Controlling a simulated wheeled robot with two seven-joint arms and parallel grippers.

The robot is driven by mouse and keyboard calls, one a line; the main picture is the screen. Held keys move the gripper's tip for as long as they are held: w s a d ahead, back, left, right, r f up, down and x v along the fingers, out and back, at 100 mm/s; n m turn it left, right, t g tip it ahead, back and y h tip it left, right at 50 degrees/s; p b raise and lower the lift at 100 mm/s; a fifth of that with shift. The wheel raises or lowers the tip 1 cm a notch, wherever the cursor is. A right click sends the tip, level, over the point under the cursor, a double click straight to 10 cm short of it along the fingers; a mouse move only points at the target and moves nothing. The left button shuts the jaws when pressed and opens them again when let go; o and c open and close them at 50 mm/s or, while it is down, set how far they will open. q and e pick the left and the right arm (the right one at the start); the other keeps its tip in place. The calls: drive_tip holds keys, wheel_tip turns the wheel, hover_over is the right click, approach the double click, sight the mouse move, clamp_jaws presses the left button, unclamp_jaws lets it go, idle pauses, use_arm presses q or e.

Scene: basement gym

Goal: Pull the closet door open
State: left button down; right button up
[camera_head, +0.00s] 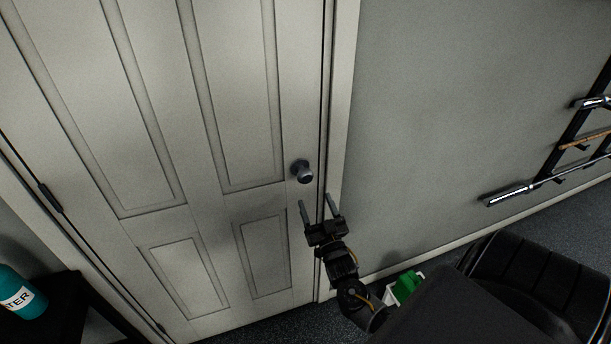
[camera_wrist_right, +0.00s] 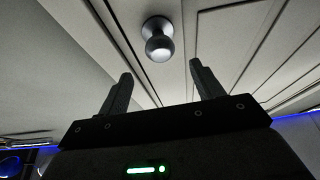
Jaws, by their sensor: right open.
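The closet door (camera_head: 215,120) is a white panelled door and looks shut in its frame. Its round dark metal knob (camera_head: 301,171) is near the right edge of the door. Hinges show on the door's left edge. My right gripper (camera_head: 318,207) is open and empty, just below the knob in the head view, fingers pointing up toward it. In the right wrist view the knob (camera_wrist_right: 158,40) stands out beyond the two spread fingertips (camera_wrist_right: 160,76), apart from them. My left gripper is not in view.
A grey wall (camera_head: 430,120) lies right of the door, with a rack of bars (camera_head: 560,165) at the far right. A teal bottle (camera_head: 20,295) stands on a dark surface at the lower left. A green object (camera_head: 407,286) is near the floor at lower right.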

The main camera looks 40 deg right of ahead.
sight(307, 181)
drive_tip(key=p+x, duration=0.2)
drive_tip(key=x, duration=0.6)
drive_tip(key=shift+w+d+r+p, duration=0.1)
drive_tip(key=shift+w+d+p, duration=0.05)
drive_tip(key=shift+w+p, duration=0.2)
drive_tip(key=shift+w+d+r, duration=0.15)
drive_tip(key=shift+w+d, duration=0.05)
drive_tip(key=shift+w, duration=0.4)
drive_tip(key=shift+c, duration=0.5)
